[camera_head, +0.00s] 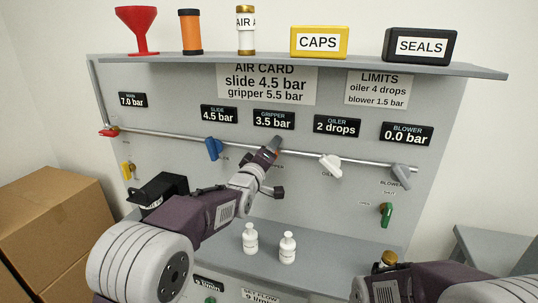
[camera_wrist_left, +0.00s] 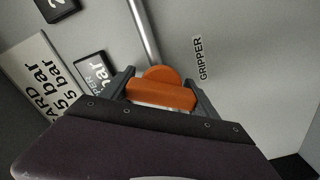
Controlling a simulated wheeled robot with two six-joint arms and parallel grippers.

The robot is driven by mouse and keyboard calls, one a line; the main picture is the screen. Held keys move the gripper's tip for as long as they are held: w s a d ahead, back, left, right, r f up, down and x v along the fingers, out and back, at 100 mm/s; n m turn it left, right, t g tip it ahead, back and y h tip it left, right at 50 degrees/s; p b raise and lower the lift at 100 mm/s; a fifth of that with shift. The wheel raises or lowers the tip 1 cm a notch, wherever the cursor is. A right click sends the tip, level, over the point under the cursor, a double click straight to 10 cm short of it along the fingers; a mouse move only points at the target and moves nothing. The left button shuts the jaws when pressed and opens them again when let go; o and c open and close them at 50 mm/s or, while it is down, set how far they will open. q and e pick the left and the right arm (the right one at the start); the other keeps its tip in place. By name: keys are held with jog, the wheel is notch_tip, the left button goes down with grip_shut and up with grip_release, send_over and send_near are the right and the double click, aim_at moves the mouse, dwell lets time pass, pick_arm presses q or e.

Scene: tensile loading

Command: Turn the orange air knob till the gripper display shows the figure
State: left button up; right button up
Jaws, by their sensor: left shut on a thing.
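The orange air knob (camera_wrist_left: 162,93) sits on the pipe, under the gripper display (camera_head: 274,120), which reads 3.5 bar. In the left wrist view it lies between the two fingers of my left gripper (camera_wrist_left: 163,97), which is shut on it. In the head view my left gripper (camera_head: 270,152) reaches the knob and covers most of it. The air card (camera_head: 267,82) above reads slide 4.5 bar, gripper 5.5 bar. The fingers of my right gripper do not show clearly; only its arm is at the lower right.
Along the pipe are a blue knob (camera_head: 213,148), a white knob (camera_head: 330,166) and a grey knob (camera_head: 401,175). A green lever (camera_head: 386,214) is at the right. Two white bottles (camera_head: 287,247) stand on the lower ledge. Cardboard boxes (camera_head: 50,220) are at the left.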

pick_arm(q)
jog(key=n, duration=0.5)
jog(key=shift+f+n+b, duration=0.15)
jog(key=shift+n+b, duration=0.15)
jog(key=n, duration=0.5)
jog(key=shift+f, duration=0.1)
jog(key=shift+n, duration=0.3)
jog(key=o, duration=1.4)
jog(key=shift+c, duration=0.2)
jog(key=shift+s, duration=0.1)
jog(key=v, duration=0.9)
jog(key=shift+b, duration=0.3)
jog(key=shift+a, duration=0.1)
